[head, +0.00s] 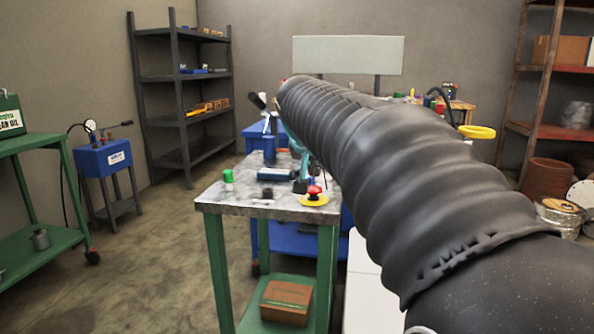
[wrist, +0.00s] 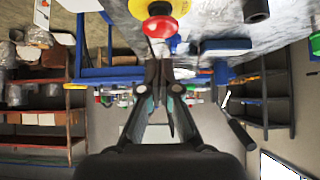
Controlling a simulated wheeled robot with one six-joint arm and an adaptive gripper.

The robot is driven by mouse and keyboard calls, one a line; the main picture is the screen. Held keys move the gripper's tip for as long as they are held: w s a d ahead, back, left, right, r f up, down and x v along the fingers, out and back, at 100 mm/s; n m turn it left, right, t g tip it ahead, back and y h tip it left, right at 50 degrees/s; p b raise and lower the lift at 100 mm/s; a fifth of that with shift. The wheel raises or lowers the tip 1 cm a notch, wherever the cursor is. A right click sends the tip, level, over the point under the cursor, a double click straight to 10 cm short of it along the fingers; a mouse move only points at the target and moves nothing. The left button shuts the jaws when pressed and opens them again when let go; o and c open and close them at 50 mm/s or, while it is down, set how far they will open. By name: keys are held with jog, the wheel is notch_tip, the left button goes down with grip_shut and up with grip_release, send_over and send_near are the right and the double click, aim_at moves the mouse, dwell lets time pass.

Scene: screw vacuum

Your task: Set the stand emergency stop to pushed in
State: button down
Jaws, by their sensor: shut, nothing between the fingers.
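The stand emergency stop is a red mushroom button (head: 314,190) on a round yellow base (head: 314,201), near the front right corner of the grey stand top (head: 262,212). In the wrist view the red button (wrist: 160,27) and its yellow base show at the top centre. My gripper (wrist: 159,63) is shut and empty, its fingertips just below the button in that picture. I see a gap in the image, but cannot tell the true distance. In the head view my dark sleeved arm hides most of the gripper. I cannot tell whether the button is in or out.
A green-capped item (head: 228,176), a dark cylinder (head: 267,193) and a blue item (head: 275,174) stand or lie on the stand top. A brown box (head: 286,303) is on its lower shelf. A green bench (head: 30,141) stands left; open floor lies between.

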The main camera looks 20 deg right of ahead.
jog(key=v, duration=1)
jog(key=shift+r, duration=0.5)
jog(key=s+a+f+n+g+y, duration=0.1)
jog(key=s+a+f+n, duration=0.1)
jog(key=f, duration=0.5)
jog(key=s+a+f+n+y, duration=0.1)
jog(key=s+a+f+n, duration=0.15)
jog(key=f, duration=0.35)
jog(key=s+a+f+n+y, duration=0.1)
jog(key=s+a+f, duration=0.2)
jog(key=s+f, duration=0.5)
jog(key=s+a+f+n+y, duration=0.1)
jog(key=s+a+f+y, duration=0.1)
jog(key=s+f, duration=0.6)
jog(key=shift+s+a+g, duration=0.4)
jog(key=shift+a, duration=0.35)
jog(key=shift+d, duration=0.15)
